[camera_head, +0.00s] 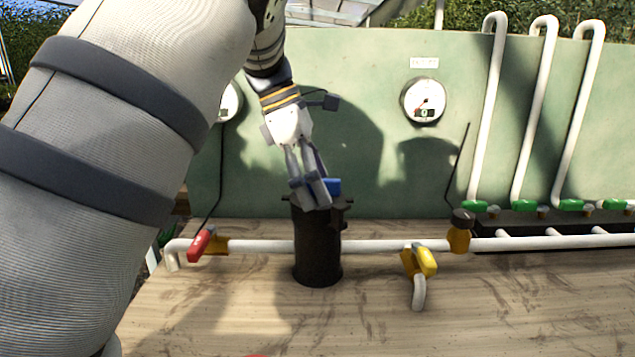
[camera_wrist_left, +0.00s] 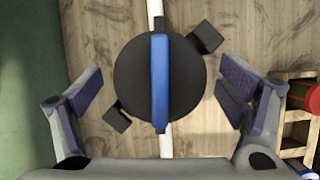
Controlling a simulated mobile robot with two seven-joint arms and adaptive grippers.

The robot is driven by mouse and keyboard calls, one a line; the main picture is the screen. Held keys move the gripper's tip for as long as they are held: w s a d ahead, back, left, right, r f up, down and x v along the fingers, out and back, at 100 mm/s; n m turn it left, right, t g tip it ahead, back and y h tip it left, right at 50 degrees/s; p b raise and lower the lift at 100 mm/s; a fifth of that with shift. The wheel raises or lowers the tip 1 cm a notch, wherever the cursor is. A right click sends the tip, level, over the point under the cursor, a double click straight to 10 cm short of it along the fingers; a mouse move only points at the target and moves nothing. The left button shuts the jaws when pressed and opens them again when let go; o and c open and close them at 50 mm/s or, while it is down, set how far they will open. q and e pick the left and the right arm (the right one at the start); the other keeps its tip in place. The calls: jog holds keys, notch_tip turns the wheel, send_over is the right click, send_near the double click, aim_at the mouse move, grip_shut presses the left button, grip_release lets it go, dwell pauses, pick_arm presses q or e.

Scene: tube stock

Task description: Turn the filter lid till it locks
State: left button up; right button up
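The filter (camera_head: 318,255) is a black upright cylinder on the wooden bench, joined to a white pipe. Its round black lid (camera_wrist_left: 185,80) has a blue bar across the middle and shows whole in the left wrist view. Two dark lugs stick out at opposite sides, at upper right and lower left there. My left gripper (camera_head: 316,203) is above the lid, pointing down. In the left wrist view its fingers (camera_wrist_left: 160,92) are spread wide on either side of the lid, with gaps to it. The lid's blue bar (camera_head: 332,186) is partly hidden by the fingers in the head view. My right gripper is not in view.
A red-handled valve (camera_head: 200,245) sits left of the filter and a yellow-handled valve (camera_head: 426,261) right of it. A green panel with a gauge (camera_head: 424,101) and upright white pipes (camera_head: 487,110) stands behind. The front bench is mostly clear.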

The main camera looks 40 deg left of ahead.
pick_arm(q)
jog(key=shift+s+d, duration=0.1)
jog(key=shift+s, duration=0.1)
jog(key=c, duration=1.2)
jog(key=shift+o, duration=0.2)
jog(key=m, duration=0.1)
jog(key=m+g, duration=0.1)
jog(key=m, duration=0.2)
jog(key=shift+a+m+g, duration=0.3)
jog(key=shift+g, duration=0.1)
jog(key=shift+m+h, duration=0.3)
